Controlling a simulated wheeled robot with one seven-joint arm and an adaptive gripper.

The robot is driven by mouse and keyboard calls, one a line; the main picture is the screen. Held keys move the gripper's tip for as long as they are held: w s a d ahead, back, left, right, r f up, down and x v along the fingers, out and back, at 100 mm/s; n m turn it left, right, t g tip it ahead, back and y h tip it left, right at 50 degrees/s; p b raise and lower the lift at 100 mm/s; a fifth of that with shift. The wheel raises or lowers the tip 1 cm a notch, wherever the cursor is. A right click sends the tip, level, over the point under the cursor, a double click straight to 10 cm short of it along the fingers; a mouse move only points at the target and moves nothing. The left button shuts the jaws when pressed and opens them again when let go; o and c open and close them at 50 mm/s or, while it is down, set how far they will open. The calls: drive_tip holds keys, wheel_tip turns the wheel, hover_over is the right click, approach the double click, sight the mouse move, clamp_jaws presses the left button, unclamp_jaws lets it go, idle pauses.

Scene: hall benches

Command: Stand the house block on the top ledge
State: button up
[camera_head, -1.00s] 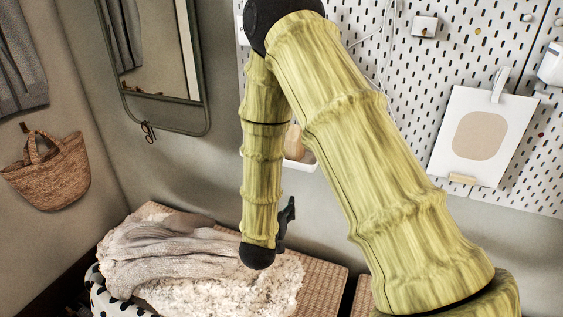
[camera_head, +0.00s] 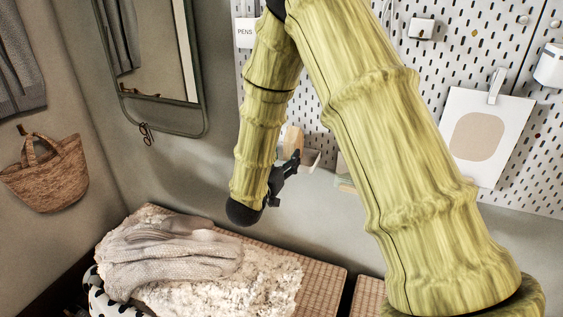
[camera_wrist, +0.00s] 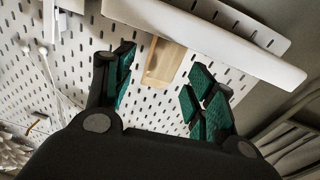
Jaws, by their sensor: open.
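A pale wooden block (camera_head: 293,138), which looks like the house block, stands at a small white ledge (camera_head: 311,158) on the pegboard, partly hidden by my arm. In the wrist view the wooden block (camera_wrist: 164,63) appears beyond and between my fingertips, against the pegboard, its end meeting the long white ledge (camera_wrist: 215,42). My gripper (camera_wrist: 160,88) is open with green pads apart and nothing held. In the head view my gripper (camera_head: 286,172) is just below the block, seen side-on. I cannot make out a separate top ledge.
A bench (camera_head: 325,285) with a fleece and a grey knit (camera_head: 165,252) lies below. A mirror (camera_head: 160,60) and a woven basket (camera_head: 45,172) hang at the left. A clipped card (camera_head: 484,135) hangs on the pegboard (camera_head: 455,60) at the right.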

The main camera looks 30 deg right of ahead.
sight(291, 137)
drive_tip(key=shift+x, duration=3.3)
drive_tip(key=shift+w+a+f, duration=0.1)
drive_tip(key=shift+f, duration=0.1)
drive_tip(key=c, duration=1.1)
drive_tip(key=shift+r, duration=0.3)
drive_tip(key=shift+r+p, duration=1.2)
drive_tip(key=shift+r, duration=0.45)
drive_tip(key=shift+r+v, duration=0.15)
drive_tip(key=shift+v, duration=2.35)
drive_tip(key=shift+r+v, duration=0.1)
drive_tip(key=shift+v, duration=2.4)
